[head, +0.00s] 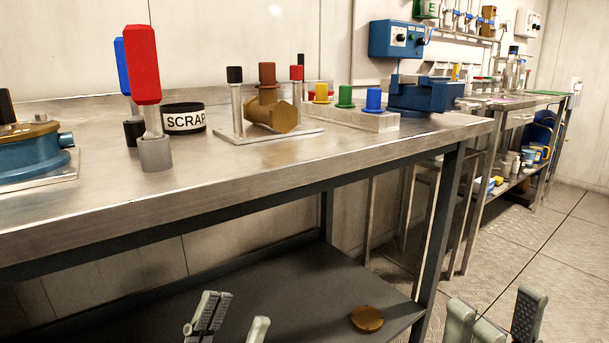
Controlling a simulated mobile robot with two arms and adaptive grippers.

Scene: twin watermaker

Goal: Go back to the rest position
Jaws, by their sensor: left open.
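My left gripper (236,326) shows at the bottom edge, left of centre, in front of the bench's lower shelf. Its fingers are apart with nothing visible between them. My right gripper (496,321) shows at the bottom right, over the floor past the bench's end. Its fingers are also apart, and I see nothing held in them. The lower parts of both grippers are cut off by the picture's edge. Both are below the steel bench top (240,186) and touch none of the things on it.
The bench top carries a blue pump body (30,155), red-handled (144,65) and blue-handled tools, a SCRAP bin (184,119), a brass fitting (272,112) on a stand, coloured plugs and a blue vise (425,94). A brass disc (367,318) lies on the lower shelf (290,285). Floor is clear at right.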

